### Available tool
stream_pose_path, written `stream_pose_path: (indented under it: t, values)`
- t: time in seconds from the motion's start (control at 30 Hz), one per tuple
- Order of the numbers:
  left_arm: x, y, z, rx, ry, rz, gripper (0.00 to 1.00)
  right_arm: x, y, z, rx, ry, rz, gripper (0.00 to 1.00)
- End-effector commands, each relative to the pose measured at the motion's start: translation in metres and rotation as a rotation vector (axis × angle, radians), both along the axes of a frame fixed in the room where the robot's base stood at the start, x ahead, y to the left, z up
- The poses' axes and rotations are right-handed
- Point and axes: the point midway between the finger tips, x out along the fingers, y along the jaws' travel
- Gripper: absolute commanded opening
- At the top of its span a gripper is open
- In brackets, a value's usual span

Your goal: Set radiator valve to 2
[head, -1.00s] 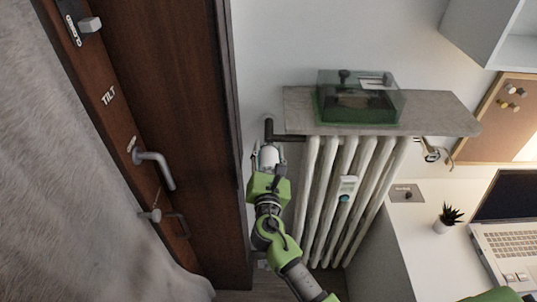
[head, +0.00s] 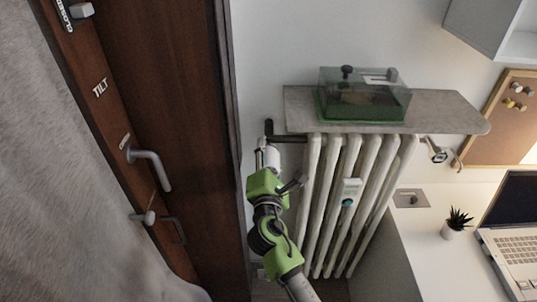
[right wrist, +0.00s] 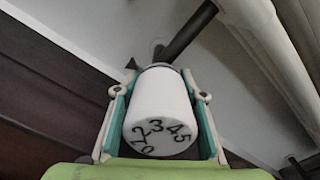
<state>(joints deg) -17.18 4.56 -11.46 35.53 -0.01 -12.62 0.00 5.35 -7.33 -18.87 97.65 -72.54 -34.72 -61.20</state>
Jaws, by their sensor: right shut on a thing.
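The white radiator valve knob (right wrist: 160,108) is at the end of a dark pipe (right wrist: 188,34) in the right wrist view. Its face carries black digits; 2, 3, 4 and 5 can be read, with 2 toward the lower left and 5 at the right. No pointer mark is clear to me. My right gripper (right wrist: 160,112) is shut on the knob, one finger on each side. In the head view, my right gripper (head: 267,162) is at the valve below the pipe, left of the radiator (head: 312,200). My left gripper is not in view.
A stone shelf (head: 448,112) above the radiator bears a clear box with a green base (head: 362,98). A brown door with a handle (head: 150,165) stands at the left. A white desk with a laptop (head: 510,240) and a plant (head: 456,222) is at the right.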

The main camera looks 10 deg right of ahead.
Motion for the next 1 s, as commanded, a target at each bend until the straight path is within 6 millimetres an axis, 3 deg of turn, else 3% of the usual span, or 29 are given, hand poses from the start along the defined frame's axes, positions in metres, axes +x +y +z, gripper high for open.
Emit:
stream_pose_path:
  t: [0.4,0.43,0.5,0.83,1.0]
  values:
    - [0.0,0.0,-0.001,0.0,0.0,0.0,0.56,0.0,0.0,-0.001,0.008,-0.001,-0.001,0.17]
    - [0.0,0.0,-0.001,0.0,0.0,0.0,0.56,0.0,0.0,-0.001,0.007,-0.001,-0.001,0.43]
    - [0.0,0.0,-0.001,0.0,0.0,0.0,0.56,0.0,0.0,-0.001,0.007,-0.001,-0.001,0.56]
    - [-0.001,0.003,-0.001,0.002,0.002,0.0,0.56,-0.001,0.0,0.0,0.007,0.0,0.0,0.56]
    - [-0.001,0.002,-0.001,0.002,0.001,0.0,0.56,-0.018,0.005,-0.002,0.007,0.0,0.001,0.56]
